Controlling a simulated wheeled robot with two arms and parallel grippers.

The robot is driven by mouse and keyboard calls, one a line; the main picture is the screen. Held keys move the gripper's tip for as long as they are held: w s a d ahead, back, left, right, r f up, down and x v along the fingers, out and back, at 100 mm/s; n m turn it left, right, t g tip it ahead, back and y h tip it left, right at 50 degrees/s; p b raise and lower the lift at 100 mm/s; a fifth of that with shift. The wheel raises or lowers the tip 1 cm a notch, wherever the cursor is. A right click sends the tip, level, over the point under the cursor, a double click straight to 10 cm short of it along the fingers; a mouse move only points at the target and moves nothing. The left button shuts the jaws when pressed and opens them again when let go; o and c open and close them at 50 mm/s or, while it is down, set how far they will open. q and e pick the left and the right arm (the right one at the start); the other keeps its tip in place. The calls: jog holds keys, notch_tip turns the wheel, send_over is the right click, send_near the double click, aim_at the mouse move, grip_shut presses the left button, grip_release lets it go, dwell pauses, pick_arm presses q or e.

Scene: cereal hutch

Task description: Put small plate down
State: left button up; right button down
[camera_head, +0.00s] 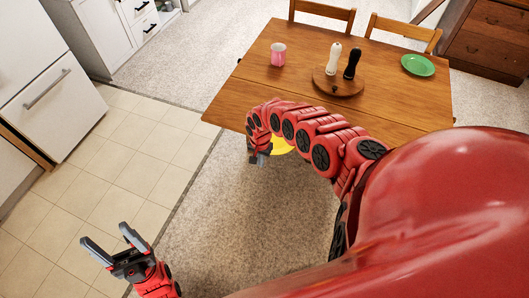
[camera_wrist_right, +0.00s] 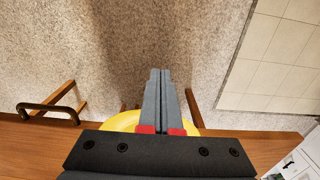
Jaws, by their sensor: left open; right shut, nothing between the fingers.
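A yellow plate (camera_head: 284,147) shows at the wooden table's near edge, mostly hidden behind my right arm. In the right wrist view, the yellow plate (camera_wrist_right: 120,123) is partly covered by my gripper, and its rim appears to reach past the table edge; I cannot tell whether it rests flat. My right gripper (camera_head: 261,158) is beside the plate in the head view; in the wrist view its fingers (camera_wrist_right: 161,72) are together and empty. A green plate (camera_head: 418,65) lies at the table's far right. My left gripper (camera_head: 106,234) is open and empty above the tiled floor.
The wooden table (camera_head: 235,98) holds a pink cup (camera_head: 278,54) and a round wooden board (camera_head: 324,86) with a white mill (camera_head: 334,58) and a black mill (camera_head: 352,63). Chairs (camera_head: 322,13) stand behind it. A white cabinet (camera_head: 50,85) stands at left. Floor left of the table is clear.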

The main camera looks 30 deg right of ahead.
jog(key=shift+w+d+b, duration=0.5)
jog(key=shift+w+d, duration=0.85)
jog(key=shift+d, duration=0.2)
